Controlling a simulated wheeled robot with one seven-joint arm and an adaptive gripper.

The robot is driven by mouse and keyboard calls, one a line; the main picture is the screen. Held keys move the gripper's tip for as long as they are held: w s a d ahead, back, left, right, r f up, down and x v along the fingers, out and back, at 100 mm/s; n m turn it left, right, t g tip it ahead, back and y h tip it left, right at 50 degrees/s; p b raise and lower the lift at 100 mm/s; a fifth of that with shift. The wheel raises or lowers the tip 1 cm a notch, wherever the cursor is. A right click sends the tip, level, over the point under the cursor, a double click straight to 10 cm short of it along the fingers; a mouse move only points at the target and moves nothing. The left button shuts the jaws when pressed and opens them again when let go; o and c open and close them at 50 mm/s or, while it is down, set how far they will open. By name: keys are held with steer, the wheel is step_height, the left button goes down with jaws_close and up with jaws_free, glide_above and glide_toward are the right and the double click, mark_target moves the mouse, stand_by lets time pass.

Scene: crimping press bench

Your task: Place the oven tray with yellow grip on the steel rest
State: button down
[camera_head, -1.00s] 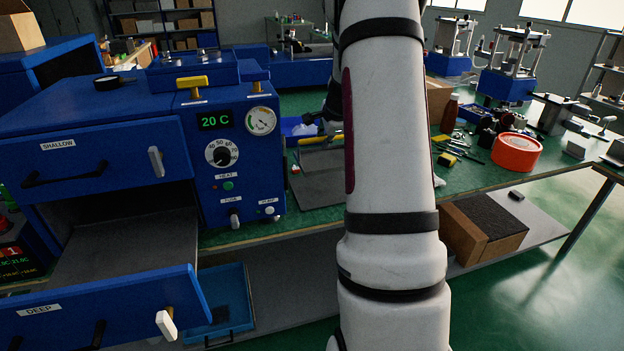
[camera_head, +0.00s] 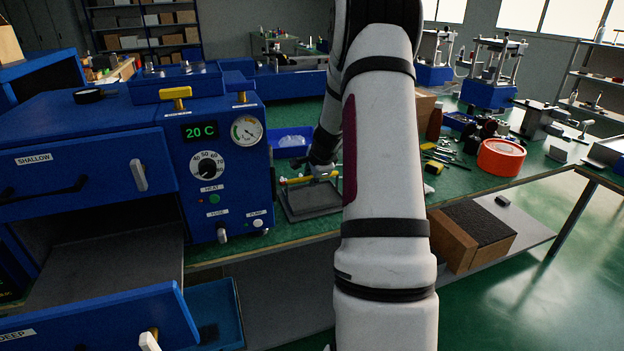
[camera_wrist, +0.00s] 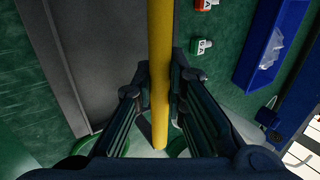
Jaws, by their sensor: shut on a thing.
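The oven tray (camera_head: 312,197) is a flat dark grey plate at the green bench's front edge, right of the blue oven. Its yellow grip (camera_head: 296,180) runs along the far side. My gripper (camera_head: 322,174) is at this grip, partly hidden by my arm. In the wrist view, my gripper (camera_wrist: 160,95) is shut on the yellow grip (camera_wrist: 160,40), one finger on each side. The grey tray (camera_wrist: 105,55) shows left of the grip there. I cannot make out the steel rest apart from the tray, nor whether the tray touches anything below.
The blue oven (camera_head: 205,215) stands left, its deep drawer (camera_head: 100,325) pulled open. A blue bin (camera_head: 290,141) lies behind the tray; it also shows in the wrist view (camera_wrist: 265,50). An orange tape roll (camera_head: 500,157) and tools lie right of my arm.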

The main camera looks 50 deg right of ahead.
steer(key=c, duration=2)
jaws_free()
steer(key=shift+f, duration=0.15)
steer(key=o, duration=0.4)
steer(key=shift+r, duration=0.3)
steer(key=p+v, duration=0.1)
steer(key=v, duration=1)
steer(key=shift+s+r, duration=0.25)
steer(key=shift+r, duration=0.05)
steer(key=shift+a, duration=0.15)
